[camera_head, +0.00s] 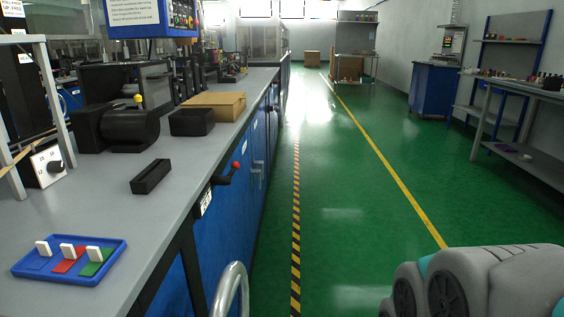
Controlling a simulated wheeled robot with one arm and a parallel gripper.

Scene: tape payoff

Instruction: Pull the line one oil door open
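Blue cabinet fronts (219,235) run under the long grey bench on the left, and they look shut. I cannot tell which of them is the line one oil door. A white label (203,201) on the near front is too small to read. A black lever with a red knob (235,166) sticks out beside it. Small metal handles (259,171) show farther along. A curved metal bar (231,284) rises at the bottom edge, cut off by the frame. My grey arm shows at the bottom right; my gripper is not in view.
On the bench (165,207) are a blue tray (70,280) with coloured pads, a black block (151,176), a black bin (192,121) and a cardboard box (216,104). The green floor (350,215) right of the striped tape is clear. A workbench (529,157) stands at the right wall.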

